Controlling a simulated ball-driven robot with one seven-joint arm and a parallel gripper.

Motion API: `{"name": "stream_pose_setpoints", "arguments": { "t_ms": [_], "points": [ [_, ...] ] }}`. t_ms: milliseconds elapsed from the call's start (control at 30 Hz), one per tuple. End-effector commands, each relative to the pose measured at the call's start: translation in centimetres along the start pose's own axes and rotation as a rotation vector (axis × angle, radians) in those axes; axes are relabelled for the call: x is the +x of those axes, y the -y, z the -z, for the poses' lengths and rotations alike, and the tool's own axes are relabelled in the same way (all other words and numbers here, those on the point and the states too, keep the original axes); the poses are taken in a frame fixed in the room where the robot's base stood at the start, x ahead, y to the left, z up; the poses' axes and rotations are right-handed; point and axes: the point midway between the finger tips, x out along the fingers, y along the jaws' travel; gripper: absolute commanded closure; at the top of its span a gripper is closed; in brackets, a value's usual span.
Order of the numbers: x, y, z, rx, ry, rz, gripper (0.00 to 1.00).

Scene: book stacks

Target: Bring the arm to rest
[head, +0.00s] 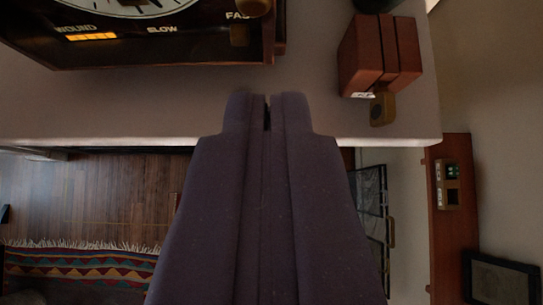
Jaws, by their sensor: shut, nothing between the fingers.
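My gripper (267,112) is in the middle of the head view. Its two dark purple-grey fingers lie side by side, with only a thin gap at the tips, and nothing is between them. The fingertips overlap the pale shelf surface (130,115) in the picture. I cannot tell whether they touch it.
A dark wooden clock-like box (150,52) with a dial stands at upper left. A reddish-brown block (366,52) with a small tan piece (383,109) is at upper right. A wooden floor (100,195) and patterned rug (80,268) lie below the shelf edge.

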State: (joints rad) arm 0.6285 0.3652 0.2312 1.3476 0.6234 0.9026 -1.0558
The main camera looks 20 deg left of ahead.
Motion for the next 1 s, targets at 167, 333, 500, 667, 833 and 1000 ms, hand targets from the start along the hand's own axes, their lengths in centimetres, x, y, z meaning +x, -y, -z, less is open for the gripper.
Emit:
{"name": "stream_pose_setpoints", "arguments": {
  "t_ms": [167,333,500,667,833,1000],
  "points": [
    [-3.3,-0.4,0.0,0.001,-0.002,-0.007,1.0],
    [-5.8,-0.5,0.0,0.001,-0.002,-0.004,1.0],
    [-6.7,-0.5,0.0,0.001,0.0,-0.002,1.0],
    [-5.8,0.9,-0.4,-0.001,0.004,-0.029,1.0],
    [-3.5,6.7,-1.7,0.014,-0.019,-0.148,1.0],
    [-3.7,13.8,-3.3,0.054,-0.157,-0.279,1.0]
  ]
}}
